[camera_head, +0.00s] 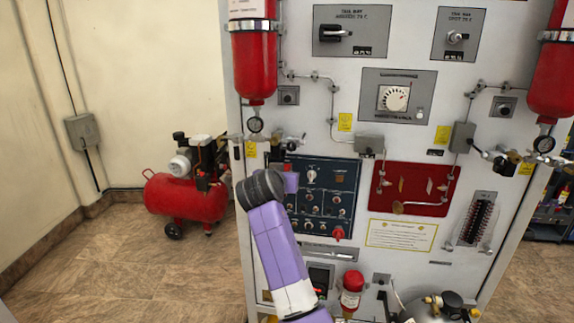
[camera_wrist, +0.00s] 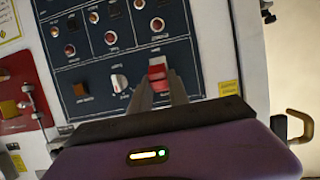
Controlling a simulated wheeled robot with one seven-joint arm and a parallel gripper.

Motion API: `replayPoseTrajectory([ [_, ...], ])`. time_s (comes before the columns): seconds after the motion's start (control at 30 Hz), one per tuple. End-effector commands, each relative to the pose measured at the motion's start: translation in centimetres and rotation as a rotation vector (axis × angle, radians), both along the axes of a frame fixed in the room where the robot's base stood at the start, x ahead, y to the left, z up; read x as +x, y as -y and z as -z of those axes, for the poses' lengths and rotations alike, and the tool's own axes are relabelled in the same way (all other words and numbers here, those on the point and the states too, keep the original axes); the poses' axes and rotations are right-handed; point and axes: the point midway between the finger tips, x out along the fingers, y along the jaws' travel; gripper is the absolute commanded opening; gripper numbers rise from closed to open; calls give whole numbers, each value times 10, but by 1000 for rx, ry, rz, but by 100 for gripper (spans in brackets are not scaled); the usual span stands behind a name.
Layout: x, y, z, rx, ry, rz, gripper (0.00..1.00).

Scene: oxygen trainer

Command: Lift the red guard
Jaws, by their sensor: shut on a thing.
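The red guard (camera_wrist: 157,74) is a small red cover on the dark blue switch panel (camera_wrist: 95,88), between my two fingers in the wrist view. My gripper (camera_wrist: 160,84) is shut on it, one finger on each side. I cannot tell how far the guard is tilted. In the head view my purple and black arm reaches the upper left of the switch panel (camera_head: 322,202).
A white knob (camera_wrist: 119,82) sits close beside the fingers. A brass-coloured handle (camera_wrist: 299,126) sticks out near my wrist. A red panel (camera_head: 410,188) with valves and tubing is right of the switch panel. Red cylinders (camera_head: 254,65) hang above. A red compressor (camera_head: 185,197) stands on the floor.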

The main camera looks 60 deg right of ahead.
Motion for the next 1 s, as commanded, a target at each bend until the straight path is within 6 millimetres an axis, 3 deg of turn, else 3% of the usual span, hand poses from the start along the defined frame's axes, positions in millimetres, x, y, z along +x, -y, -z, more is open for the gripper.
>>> replayPoseTrajectory([
  [0.1,1,-1,-10,61,-26,-1,0],
  [0.93,0,0,-8,167,-69,0,0],
  [0.97,0,0,-8,166,-69,0,25],
  [1.0,0,0,-8,166,-69,0,33],
])
